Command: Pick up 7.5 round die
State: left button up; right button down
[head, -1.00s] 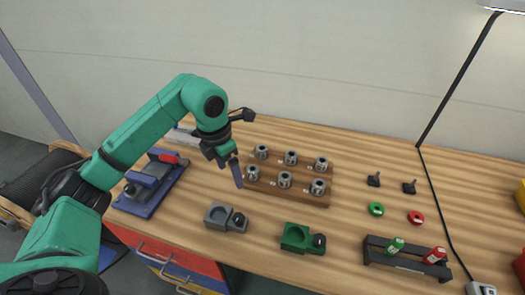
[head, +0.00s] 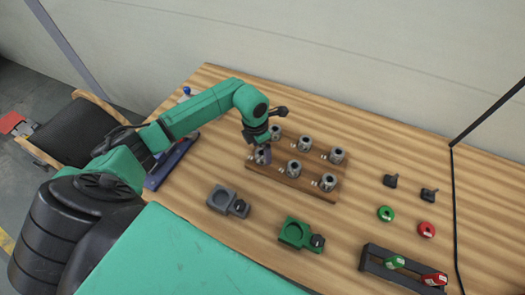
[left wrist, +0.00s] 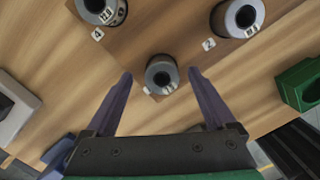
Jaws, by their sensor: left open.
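Several round metal dies stand in two rows on a wooden board (head: 318,193). Their small labels are too small to read, so I cannot tell which is the 7.5 one. My left gripper (head: 263,156) is above the board's left end, pointing down at the front-left die. In the left wrist view, my left gripper (left wrist: 160,75) is open and empty, its fingertips on either side of a round die (left wrist: 162,77) at the board's corner, apart from it. Two more dies, one at upper left (left wrist: 103,8) and one at right (left wrist: 242,17), show there. My right gripper is out of view.
A grey holder (head: 221,197) and a green holder (head: 293,233) lie in front of the board. To the right are a green ring (head: 386,213), a red ring (head: 427,229), two black pieces and a black rack (head: 375,261) with green and red bottles.

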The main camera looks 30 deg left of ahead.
pick_arm(q)
jog(key=shift+s+d+f, duration=0.1)
jog(key=shift+f, duration=1)
jog(key=c, duration=1.4)
grip_shut()
jog(key=shift+r, duration=0.1)
